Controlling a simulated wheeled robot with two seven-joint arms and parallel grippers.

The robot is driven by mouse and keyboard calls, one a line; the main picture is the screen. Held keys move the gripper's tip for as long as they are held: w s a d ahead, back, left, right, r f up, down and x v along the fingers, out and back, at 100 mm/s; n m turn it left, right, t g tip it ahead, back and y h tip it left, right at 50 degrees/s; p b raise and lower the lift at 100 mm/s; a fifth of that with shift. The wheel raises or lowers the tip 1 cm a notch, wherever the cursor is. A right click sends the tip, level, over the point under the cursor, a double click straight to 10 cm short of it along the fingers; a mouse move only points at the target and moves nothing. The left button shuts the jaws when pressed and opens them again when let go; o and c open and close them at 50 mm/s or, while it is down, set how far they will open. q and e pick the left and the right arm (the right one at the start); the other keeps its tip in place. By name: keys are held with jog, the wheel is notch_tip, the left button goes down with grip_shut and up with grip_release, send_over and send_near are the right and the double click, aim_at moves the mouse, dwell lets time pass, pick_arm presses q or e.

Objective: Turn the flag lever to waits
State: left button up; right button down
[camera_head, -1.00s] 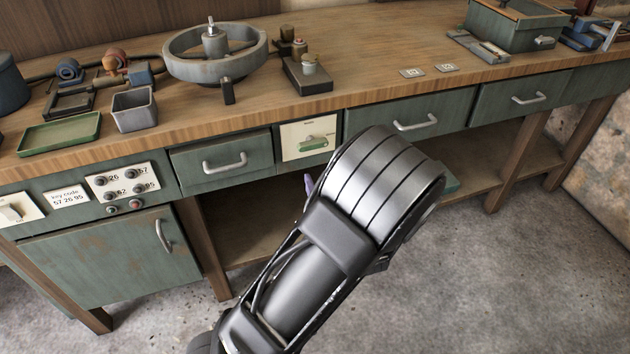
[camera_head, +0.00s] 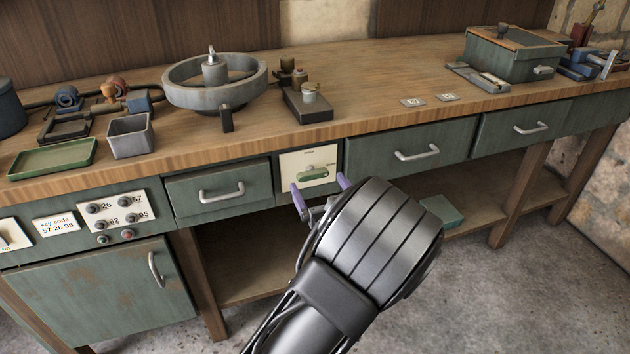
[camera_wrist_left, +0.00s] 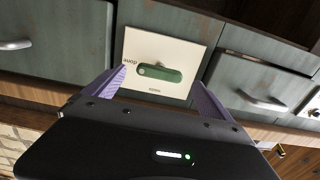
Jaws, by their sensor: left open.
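The flag lever (camera_head: 312,174) is a green lever on a cream panel (camera_head: 296,160) set in the bench front between two drawers. My right gripper is not in view.
Drawers with metal handles (camera_head: 222,193) (camera_head: 417,153) flank the panel. A key code plate (camera_head: 58,225) and a knob panel (camera_head: 117,218) are at left. The benchtop carries a grey wheel (camera_head: 216,82), trays and a green box (camera_head: 510,57). An open shelf lies below.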

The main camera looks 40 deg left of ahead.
aim_at(314, 178)
pick_arm(q)
jog(key=shift+x, duration=1.75)
jog(key=shift+c, duration=0.2)
jog(key=c, duration=1.3)
